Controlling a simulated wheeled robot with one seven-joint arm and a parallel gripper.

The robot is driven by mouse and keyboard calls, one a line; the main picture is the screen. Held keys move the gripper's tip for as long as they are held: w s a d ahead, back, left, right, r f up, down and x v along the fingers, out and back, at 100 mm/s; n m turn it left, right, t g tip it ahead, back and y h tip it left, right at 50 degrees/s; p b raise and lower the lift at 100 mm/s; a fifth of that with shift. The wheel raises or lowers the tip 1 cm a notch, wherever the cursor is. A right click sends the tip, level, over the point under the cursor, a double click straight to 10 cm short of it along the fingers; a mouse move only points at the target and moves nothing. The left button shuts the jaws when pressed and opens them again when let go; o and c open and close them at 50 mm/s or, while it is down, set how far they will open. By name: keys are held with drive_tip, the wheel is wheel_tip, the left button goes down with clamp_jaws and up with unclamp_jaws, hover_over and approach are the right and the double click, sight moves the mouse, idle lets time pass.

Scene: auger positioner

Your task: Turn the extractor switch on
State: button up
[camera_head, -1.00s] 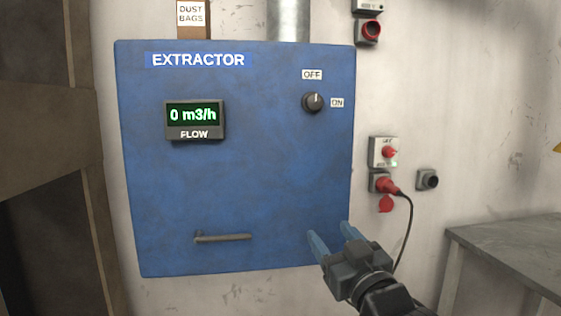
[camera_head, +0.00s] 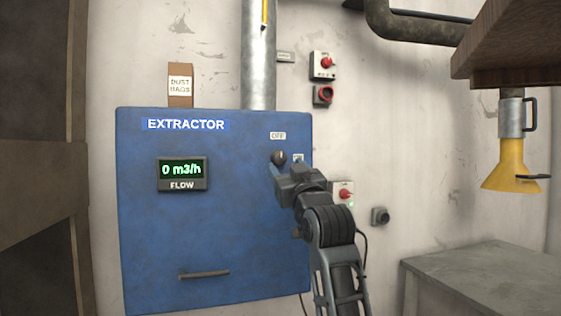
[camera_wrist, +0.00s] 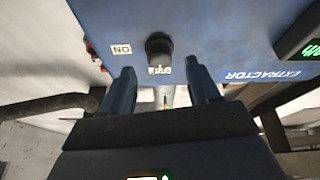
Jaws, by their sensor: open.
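The extractor (camera_head: 235,235) is a blue wall box with a display (camera_head: 182,172) reading 0 m3/h. Its dark round switch knob (camera_head: 279,157) sits at the upper right, with an OFF label (camera_head: 278,135) above and an ON label (camera_head: 299,158) to its right. My gripper (camera_head: 284,168) is open just in front of and below the knob, partly covering that area. In the wrist view the knob (camera_wrist: 158,46) shows beyond the two open fingers (camera_wrist: 161,76), roughly centred between them, apparently apart from them. The knob's pointer is too small to read now.
A grey bench (camera_head: 480,275) stands at the lower right, and a yellow hood (camera_head: 512,170) hangs at the right. A bar handle (camera_head: 204,274) projects from the box's lower front.

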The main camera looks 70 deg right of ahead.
sight(281, 160)
drive_tip(key=shift+p+x, duration=0.3)
drive_tip(key=shift+x, duration=1.55)
drive_tip(key=shift+c, duration=0.4)
drive_tip(key=c, duration=1)
drive_tip(key=shift+o, duration=0.2)
